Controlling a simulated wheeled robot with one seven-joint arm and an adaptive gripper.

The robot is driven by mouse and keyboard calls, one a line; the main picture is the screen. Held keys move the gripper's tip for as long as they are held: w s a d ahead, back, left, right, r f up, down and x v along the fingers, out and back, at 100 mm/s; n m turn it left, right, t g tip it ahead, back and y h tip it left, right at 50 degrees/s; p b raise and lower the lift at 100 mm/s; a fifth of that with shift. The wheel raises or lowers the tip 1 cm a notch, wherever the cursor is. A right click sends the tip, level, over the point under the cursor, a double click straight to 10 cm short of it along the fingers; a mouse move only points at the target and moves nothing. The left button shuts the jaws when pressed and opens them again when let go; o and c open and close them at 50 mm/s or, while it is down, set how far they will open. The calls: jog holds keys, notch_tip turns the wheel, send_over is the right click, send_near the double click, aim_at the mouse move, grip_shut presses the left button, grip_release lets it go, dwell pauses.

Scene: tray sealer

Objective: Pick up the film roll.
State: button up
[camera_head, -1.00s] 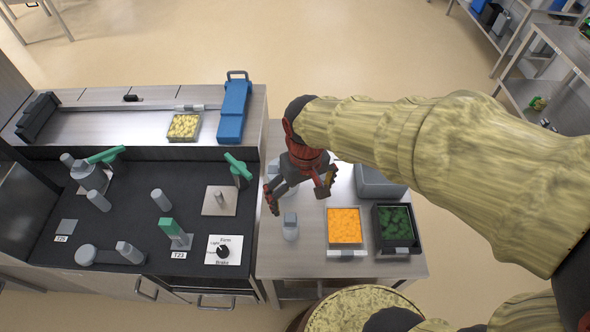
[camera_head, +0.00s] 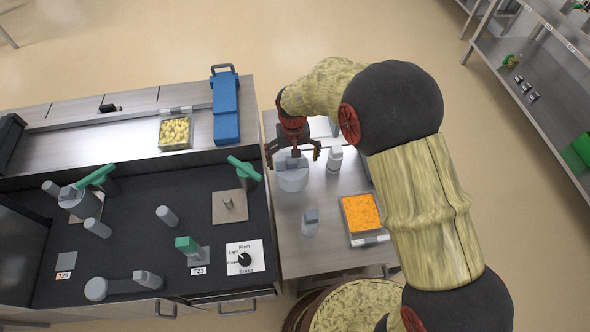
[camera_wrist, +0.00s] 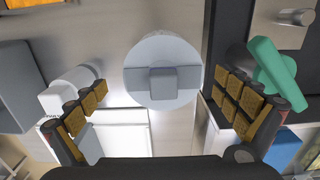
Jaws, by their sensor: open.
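What looks like the film roll (camera_head: 292,180) is a light grey, wide, round body with a small block on top. It stands on the steel table just right of the black machine top. In the wrist view the film roll (camera_wrist: 162,50) is seen from above, near the upper middle. My gripper (camera_head: 293,156) points down over it, fingers spread to its two sides. In the wrist view my gripper (camera_wrist: 165,103) is open and empty, with the roll between and slightly beyond the fingertips. No contact shows, and the height gap is hard to judge.
Two smaller grey-capped pieces, one in front (camera_head: 310,224) and one to the right (camera_head: 334,160), stand close by. A tray of orange food (camera_head: 361,213) is to the right. A green lever (camera_head: 243,168) rises from the machine (camera_head: 140,245) at left.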

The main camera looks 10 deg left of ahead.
aim_at(292, 169)
jog(key=f, duration=0.2)
jog(key=f+b, duration=0.1)
jog(key=f, duration=0.1)
jog(key=f+b, duration=0.1)
jog(key=f, duration=0.1)
jog(key=shift+w+a+f, duration=0.3)
jog(key=shift+c, duration=0.8)
jog(key=c, duration=1.4)
